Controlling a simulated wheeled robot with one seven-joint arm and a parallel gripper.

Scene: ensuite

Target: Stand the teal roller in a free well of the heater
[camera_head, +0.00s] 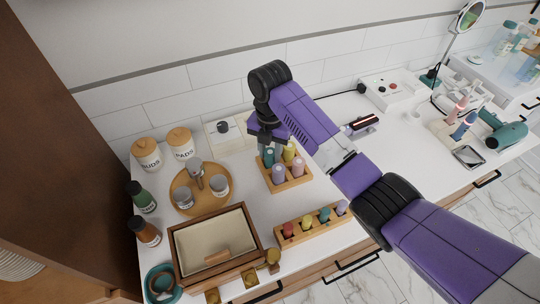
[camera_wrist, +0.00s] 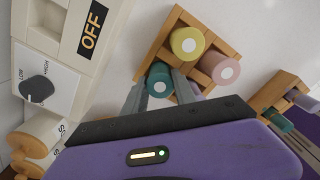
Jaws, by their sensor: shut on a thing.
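A teal roller (camera_head: 268,158) is between the fingers of my gripper (camera_head: 267,146), which is shut on it. In the wrist view the teal roller (camera_wrist: 160,80) shows end-on between the two fingers (camera_wrist: 160,93), at one corner of a square wooden holder (camera_head: 292,184). Whether it is lifted clear of its compartment I cannot tell. Yellow (camera_wrist: 187,42), pink (camera_wrist: 222,69) and lilac (camera_head: 278,173) rollers stand in the same holder. A pale unit with a dark dial (camera_wrist: 38,89) and an OFF label, perhaps the heater, stands beside it; I see no wells clearly.
A long wooden rack (camera_head: 297,235) with several rollers, one also teal, lies in front. A white unit (camera_head: 392,91) and a dark-barrelled tool (camera_head: 360,125) lie right.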

